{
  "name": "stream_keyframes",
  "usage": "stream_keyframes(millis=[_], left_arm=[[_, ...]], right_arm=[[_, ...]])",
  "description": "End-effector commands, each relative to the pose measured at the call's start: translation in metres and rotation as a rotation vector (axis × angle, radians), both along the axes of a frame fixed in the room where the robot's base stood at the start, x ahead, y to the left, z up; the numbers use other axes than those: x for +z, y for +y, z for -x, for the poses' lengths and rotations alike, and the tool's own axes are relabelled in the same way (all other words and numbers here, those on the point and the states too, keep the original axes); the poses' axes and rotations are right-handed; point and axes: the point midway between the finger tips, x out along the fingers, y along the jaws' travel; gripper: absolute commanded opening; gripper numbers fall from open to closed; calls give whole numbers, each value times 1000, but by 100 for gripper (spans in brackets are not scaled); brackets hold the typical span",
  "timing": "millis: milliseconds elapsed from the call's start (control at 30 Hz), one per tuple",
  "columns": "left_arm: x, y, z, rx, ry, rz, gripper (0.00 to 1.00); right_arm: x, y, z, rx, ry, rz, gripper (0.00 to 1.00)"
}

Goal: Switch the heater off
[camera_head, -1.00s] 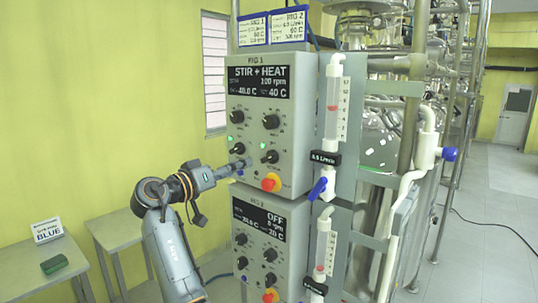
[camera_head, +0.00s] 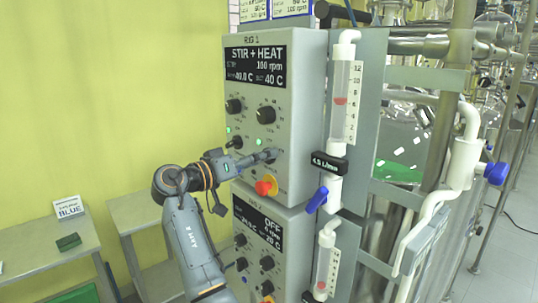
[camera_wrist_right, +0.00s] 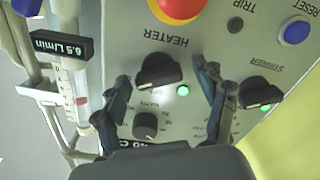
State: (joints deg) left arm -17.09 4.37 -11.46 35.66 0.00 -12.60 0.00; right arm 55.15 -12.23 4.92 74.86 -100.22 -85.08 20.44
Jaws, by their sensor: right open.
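The grey Rig 1 control box (camera_head: 290,130) has a display (camera_head: 256,68) reading STIR + HEAT, 100 rpm, 40 C. In the right wrist view, upside down, the black HEATER knob (camera_wrist_right: 158,70) has a lit green lamp (camera_wrist_right: 183,90) beside it. My right gripper (camera_head: 268,156) is at the lower part of this panel, covering the heater knob in the head view. In the wrist view its open fingers (camera_wrist_right: 163,80) stand on either side of the knob; contact cannot be told. My left gripper is not in view.
The STIRRER knob (camera_wrist_right: 261,93) is close beside one finger. A red emergency button (camera_head: 266,187) on a yellow base sits just below the gripper. The Rig 2 box (camera_head: 262,235), reading OFF, is underneath. A flowmeter (camera_head: 343,110) with a blue valve handle (camera_head: 317,200) stands right.

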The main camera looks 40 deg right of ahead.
Motion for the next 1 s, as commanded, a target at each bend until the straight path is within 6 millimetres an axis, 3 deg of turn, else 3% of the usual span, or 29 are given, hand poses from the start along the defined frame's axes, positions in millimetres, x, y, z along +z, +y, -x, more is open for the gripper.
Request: stream_keyframes(millis=[267,533,1000], left_arm=[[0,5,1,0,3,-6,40],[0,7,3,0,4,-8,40],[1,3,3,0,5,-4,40]], right_arm=[[0,1,0,0,0,0,72],[0,1,0,0,0,0,19],[0,0,-1,1,94,8,17]])
